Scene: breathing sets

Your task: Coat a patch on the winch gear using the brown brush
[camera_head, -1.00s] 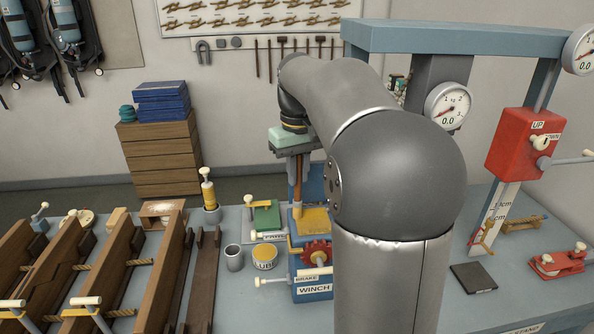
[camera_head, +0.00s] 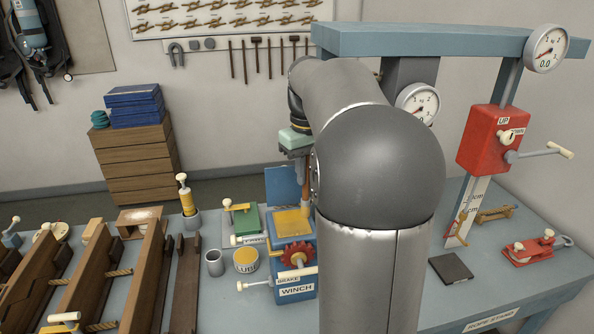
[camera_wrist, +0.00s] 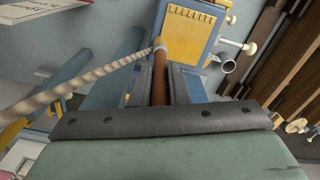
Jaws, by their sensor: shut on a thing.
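The winch (camera_head: 296,292) is a blue box with a yellow top plate on the bench. Its red toothed gear (camera_head: 298,256) is on the front, above the WINCH label. My gripper (camera_head: 303,170) is shut on the brown brush (camera_head: 306,188), held above and behind the right side of the winch, apart from the gear. In the wrist view the brush's brown handle (camera_wrist: 160,82) is between my two fingers, pointing toward the winch's yellow plate (camera_wrist: 188,38). The gear is not clear there. The yellow lube can (camera_head: 246,261) stands left of the winch. My arm hides the bench right of the winch.
A grey cup (camera_head: 214,263) stands beside the lube can. A green device (camera_head: 246,221) is behind it. Wooden beams (camera_head: 147,275) fill the left bench. A blue gantry (camera_head: 430,42) with a red box (camera_head: 490,138) stands right. A rope (camera_wrist: 90,82) passes close to the brush in the wrist view.

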